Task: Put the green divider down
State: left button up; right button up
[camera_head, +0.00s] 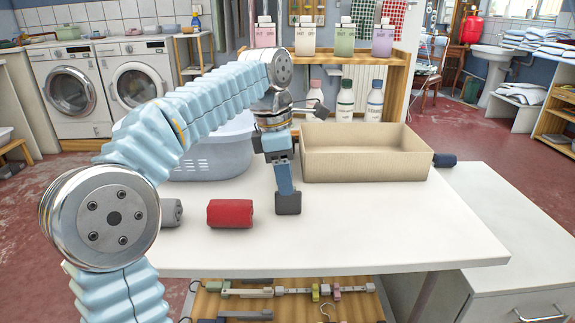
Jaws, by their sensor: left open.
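I cannot make out a green divider in the head view. My left gripper (288,203) points down at the white table (390,232), just in front of the left end of a beige box (365,168). Its dark fingertips are low, at or close to the table top. Seen side-on, they overlap, and nothing shows held between them. The gripper is open. The box floor is partly hidden by its front wall. My right gripper is not in view.
A red roll (230,213) and a grey roll (171,213) lie left of the gripper. A blue-grey basket (210,160) stands behind them. A dark blue roll (445,160) lies right of the box. The table's front right is clear.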

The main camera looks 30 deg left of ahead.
aim_at(290, 214)
pick_arm(q)
jog(key=f, duration=0.3)
jog(key=d+f+b, duration=0.1)
jog(key=f, duration=0.1)
jog(key=shift+w+f, duration=0.1)
jog(key=shift+f, duration=0.3)
grip_shut()
